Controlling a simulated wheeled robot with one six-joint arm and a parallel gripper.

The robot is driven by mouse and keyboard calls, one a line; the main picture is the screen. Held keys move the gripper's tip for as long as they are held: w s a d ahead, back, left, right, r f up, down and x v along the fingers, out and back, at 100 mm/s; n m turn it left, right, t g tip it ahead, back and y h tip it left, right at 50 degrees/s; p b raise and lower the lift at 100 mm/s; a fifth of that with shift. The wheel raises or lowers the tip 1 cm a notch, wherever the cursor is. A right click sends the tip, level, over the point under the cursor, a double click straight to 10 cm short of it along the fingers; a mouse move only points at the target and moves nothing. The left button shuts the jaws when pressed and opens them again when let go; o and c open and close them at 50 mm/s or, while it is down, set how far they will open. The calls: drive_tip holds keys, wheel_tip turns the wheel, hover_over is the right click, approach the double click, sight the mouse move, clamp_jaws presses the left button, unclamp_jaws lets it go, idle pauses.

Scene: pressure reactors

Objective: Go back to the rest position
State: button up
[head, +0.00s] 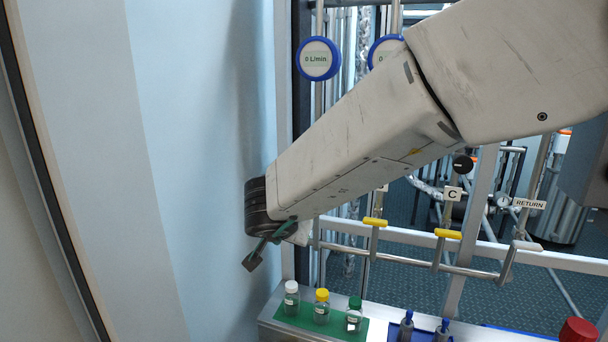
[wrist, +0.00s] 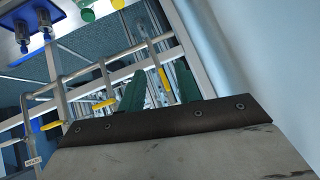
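My gripper (head: 262,252) hangs at the end of my arm, left of centre in the head view, close to the pale blue wall. In the wrist view, my gripper (wrist: 160,82) shows two green fingers standing apart with nothing held between them. It is open and empty. In the head view it is to the left of and above the bench with the bottles, touching none of them. My arm crosses from the upper right and hides part of the frame behind it.
A white-capped bottle (head: 291,298), a yellow-capped bottle (head: 321,307) and a green-capped bottle (head: 354,314) stand on a green mat (head: 312,328). Yellow valve handles (head: 375,222) sit on pipes behind. A red knob (head: 578,331) is at lower right. The blue wall (head: 200,140) is close on the left.

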drive_tip(key=s+a+r+n+y, duration=0.3)
drive_tip(key=s+a+y, duration=0.15)
drive_tip(key=y, duration=0.25)
drive_tip(key=s+d+r+n+g+y, duration=0.1)
drive_tip(key=s+d+n+g+y, duration=0.1)
drive_tip(key=s+d+n+g, duration=0.3)
drive_tip(key=s+d+m+g+h, duration=0.1)
drive_tip(key=s+d+h, duration=0.3)
drive_tip(key=s+d, duration=0.7)
drive_tip(key=s+d+m+g+h, duration=0.2)
drive_tip(key=s+d+h, duration=0.2)
drive_tip(key=s+d, duration=0.7)
drive_tip(key=d, duration=0.8)
drive_tip(key=shift+s+f+m, duration=0.15)
drive_tip(key=shift+m, duration=0.25)
